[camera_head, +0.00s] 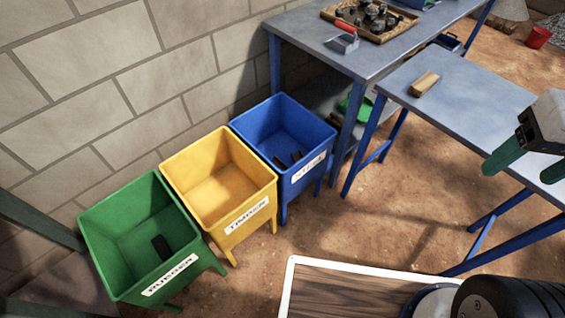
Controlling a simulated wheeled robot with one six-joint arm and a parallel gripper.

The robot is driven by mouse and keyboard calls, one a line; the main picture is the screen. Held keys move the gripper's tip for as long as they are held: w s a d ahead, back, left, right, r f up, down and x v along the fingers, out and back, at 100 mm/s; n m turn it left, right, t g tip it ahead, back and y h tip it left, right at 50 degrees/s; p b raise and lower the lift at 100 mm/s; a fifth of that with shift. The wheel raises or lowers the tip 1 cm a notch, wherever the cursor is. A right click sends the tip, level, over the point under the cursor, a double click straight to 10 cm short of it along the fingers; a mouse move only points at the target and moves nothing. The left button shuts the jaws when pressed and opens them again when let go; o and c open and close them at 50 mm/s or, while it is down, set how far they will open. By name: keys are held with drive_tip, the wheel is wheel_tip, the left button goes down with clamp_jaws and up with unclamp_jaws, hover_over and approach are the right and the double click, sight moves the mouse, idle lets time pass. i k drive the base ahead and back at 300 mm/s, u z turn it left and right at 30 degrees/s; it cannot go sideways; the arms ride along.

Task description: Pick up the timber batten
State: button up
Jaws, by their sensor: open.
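The timber batten (424,84) is a short, light brown wooden block. It lies flat near the left end of the nearer blue-grey table (465,98). My gripper (528,166) is at the right edge, in front of that table in the picture. Its two green fingers are spread apart with nothing between them. It is apart from the batten, to its right and nearer to the camera. Part of the arm is cut off by the picture's edge.
A green bin (130,248) holding a dark piece, an empty yellow bin labelled timber (222,180) and a blue bin (285,130) with dark pieces stand along the block wall.

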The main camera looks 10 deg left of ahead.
sight(426, 81)
drive_tip(key=u, duration=2.75)
drive_tip(key=k, duration=1.2)
drive_tip(key=z, duration=1)
